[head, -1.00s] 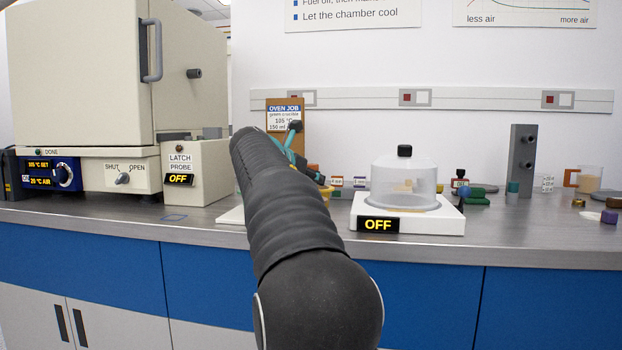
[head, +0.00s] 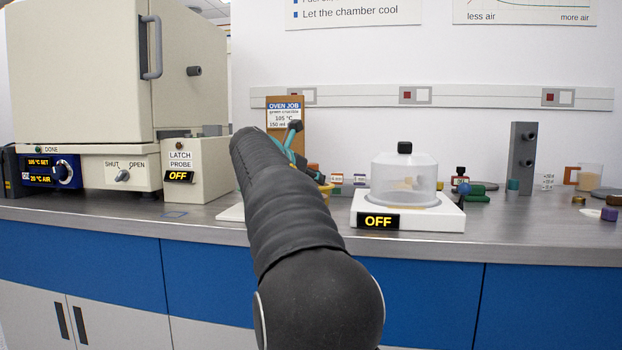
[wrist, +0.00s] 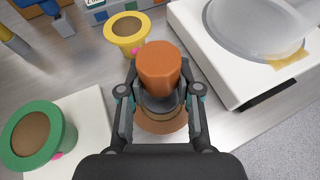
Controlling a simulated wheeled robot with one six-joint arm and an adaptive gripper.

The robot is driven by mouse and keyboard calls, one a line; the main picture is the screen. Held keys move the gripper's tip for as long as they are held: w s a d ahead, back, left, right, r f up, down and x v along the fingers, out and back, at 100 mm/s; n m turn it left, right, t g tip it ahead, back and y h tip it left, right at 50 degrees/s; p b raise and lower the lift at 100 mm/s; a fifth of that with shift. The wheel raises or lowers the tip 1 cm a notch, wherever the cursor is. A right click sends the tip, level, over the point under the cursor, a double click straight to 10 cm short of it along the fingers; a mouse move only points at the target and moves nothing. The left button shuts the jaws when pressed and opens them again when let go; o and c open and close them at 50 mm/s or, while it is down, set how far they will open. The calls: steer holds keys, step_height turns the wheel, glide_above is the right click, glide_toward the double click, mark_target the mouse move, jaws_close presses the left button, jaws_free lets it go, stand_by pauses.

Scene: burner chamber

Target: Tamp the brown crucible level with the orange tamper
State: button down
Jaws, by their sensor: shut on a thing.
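My gripper (wrist: 160,92) is shut on the orange tamper (wrist: 158,62) in the wrist view; the tamper stands between the fingers with its orange block toward the far side. Under the gripper a brown round shape (wrist: 162,126) shows, apparently the brown crucible, mostly hidden by the fingers, a grey band and my wrist. I cannot tell whether the tamper touches its contents. In the head view my arm covers most of this spot.
A yellow crucible (wrist: 127,32) stands just beyond the tamper. A green crucible (wrist: 36,136) with brown fill stands at left on a white board (wrist: 88,115). A white balance (head: 410,216) with a clear dome (head: 404,180) is at right. The furnace (head: 80,75) is far left.

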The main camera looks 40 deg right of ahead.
stand_by(0.3)
step_height(320, 180, up, 2)
steer(key=p, duration=0.3)
steer(key=shift+r, duration=2.45)
steer(key=shift+a+f+b, duration=0.2)
steer(key=shift+f+b, duration=1.75)
steer(key=shift+f, duration=1)
steer(key=shift+f+b, duration=0.3)
steer(key=shift+f, duration=0.35)
